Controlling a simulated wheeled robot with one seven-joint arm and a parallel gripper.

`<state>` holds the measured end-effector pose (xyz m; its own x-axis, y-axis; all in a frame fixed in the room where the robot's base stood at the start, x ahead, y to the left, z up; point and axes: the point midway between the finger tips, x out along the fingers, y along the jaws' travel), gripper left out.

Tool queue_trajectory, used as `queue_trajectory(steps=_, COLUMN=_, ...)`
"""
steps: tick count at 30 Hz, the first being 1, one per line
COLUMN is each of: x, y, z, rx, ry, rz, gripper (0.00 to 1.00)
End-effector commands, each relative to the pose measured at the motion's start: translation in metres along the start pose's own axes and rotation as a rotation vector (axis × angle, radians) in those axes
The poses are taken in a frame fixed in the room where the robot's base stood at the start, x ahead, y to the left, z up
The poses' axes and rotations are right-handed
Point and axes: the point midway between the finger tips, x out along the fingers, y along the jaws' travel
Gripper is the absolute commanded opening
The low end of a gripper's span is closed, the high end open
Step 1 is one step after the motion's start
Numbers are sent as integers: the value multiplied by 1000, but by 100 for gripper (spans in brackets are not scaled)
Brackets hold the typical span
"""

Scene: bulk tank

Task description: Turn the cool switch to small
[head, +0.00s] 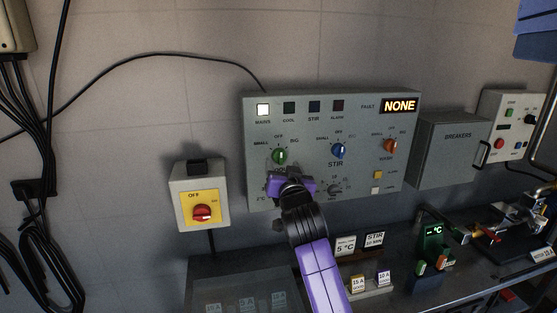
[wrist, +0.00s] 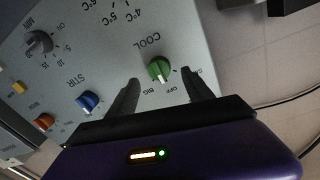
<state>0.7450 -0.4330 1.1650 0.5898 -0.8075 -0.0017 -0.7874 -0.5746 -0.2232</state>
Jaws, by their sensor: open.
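The green cool switch (head: 279,156) is a round knob on the grey control panel, with SMALL at its left, OFF above and BIG at its right in the head view. Its white mark points towards OFF. My gripper (head: 283,173) is in front of the panel just below the knob and hides the COOL lettering there. In the wrist view the green knob (wrist: 159,69) shows between the two spread fingers of my gripper (wrist: 160,77), which is open and empty. I cannot tell how far the fingertips are from the panel.
The panel (head: 365,118) also carries a blue stir knob (head: 339,150) and an orange knob (head: 390,146). The MAINS lamp (head: 263,109) is lit and the display (head: 400,105) reads NONE. A red rotary switch (head: 203,212) is at left. A cluttered bench lies below.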

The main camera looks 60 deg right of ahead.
Motion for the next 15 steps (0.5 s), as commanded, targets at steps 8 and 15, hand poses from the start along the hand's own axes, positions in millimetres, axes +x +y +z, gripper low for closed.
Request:
queue_trajectory(steps=8, x=37, y=0, z=-2, rx=-1, ry=1, rz=0, gripper=60)
queue_trajectory(steps=15, x=45, y=0, z=0, rx=-1, ry=1, rz=-1, gripper=60)
